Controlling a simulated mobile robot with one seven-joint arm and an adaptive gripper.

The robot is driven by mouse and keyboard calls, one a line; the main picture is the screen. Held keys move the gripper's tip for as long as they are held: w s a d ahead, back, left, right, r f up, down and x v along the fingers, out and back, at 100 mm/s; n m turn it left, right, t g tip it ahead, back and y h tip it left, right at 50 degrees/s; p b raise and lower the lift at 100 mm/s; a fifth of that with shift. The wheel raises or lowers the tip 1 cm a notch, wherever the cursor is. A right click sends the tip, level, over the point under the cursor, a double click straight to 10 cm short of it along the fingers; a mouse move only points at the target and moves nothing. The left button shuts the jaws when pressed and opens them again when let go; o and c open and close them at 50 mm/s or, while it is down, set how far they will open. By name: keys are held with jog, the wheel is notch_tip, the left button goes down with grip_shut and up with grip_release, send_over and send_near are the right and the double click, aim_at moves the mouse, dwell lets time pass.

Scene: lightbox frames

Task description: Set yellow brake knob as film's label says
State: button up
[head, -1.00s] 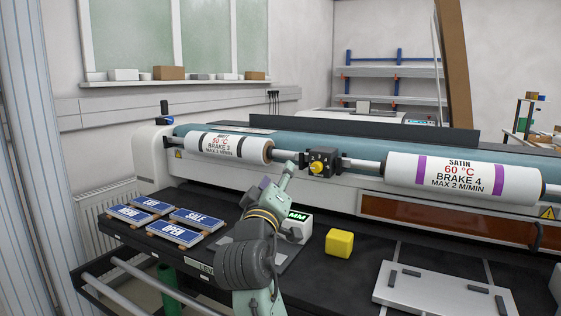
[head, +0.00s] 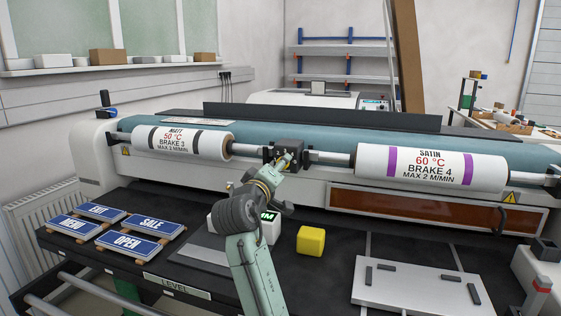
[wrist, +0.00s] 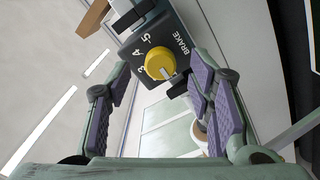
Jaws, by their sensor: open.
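The yellow brake knob (wrist: 156,65) sits on a black block marked BRAKE with 3, 4 and 5 showing. A pale mark lies at its lower right edge; I cannot tell which number it is set to. My gripper (wrist: 158,82) is open, its purple-padded fingers either side of the knob. Contact is unclear. In the head view the gripper (head: 281,165) covers the knob on the black brake block (head: 289,147). The left film roll (head: 180,143) reads MATT, 50 °C, BRAKE 3. The right film roll (head: 432,166) reads SATIN, 60 °C, BRAKE 4. Both say MAX 2 M/MIN.
A yellow cube (head: 311,241) and a white block (head: 266,229) with green lettering are on the dark machine table. Several blue signs (head: 130,243) lie at left. A grey plate (head: 417,289) with dark bars lies at front right. The rolls flank the brake block.

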jog(key=shift+x, duration=1.3)
jog(key=shift+c, duration=0.4)
grip_shut()
